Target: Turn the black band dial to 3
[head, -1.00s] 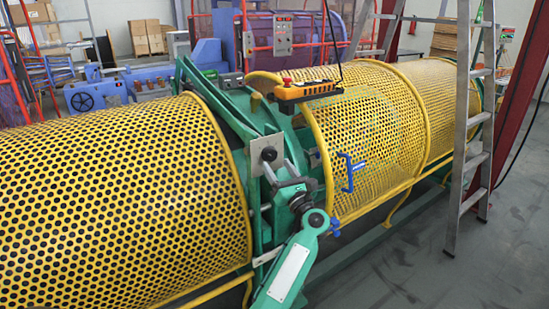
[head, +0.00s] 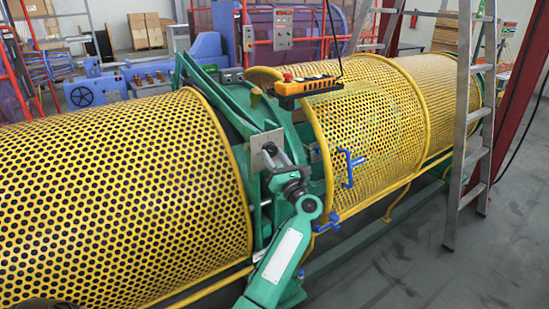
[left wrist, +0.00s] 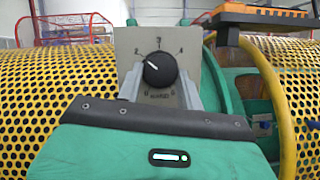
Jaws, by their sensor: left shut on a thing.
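The black band dial (left wrist: 160,70) is a round knob on a grey plate (left wrist: 125,48) marked with numbers, with 3 at the top. Its white pointer line aims up and left, toward the 2. My left gripper (left wrist: 160,88) has one finger on each side of the dial and is shut on it. In the head view the left gripper (head: 277,156) reaches up to the same plate (head: 258,160) on the green frame; its fingers largely hide the dial there. My right gripper is not in view.
Yellow perforated guards (head: 120,200) lie on both sides of the green frame. An orange-yellow control box (head: 306,86) hangs above right of the dial. A blue handle (head: 350,167) sits on the right guard. A ladder (head: 468,130) stands on the right, with clear floor nearby.

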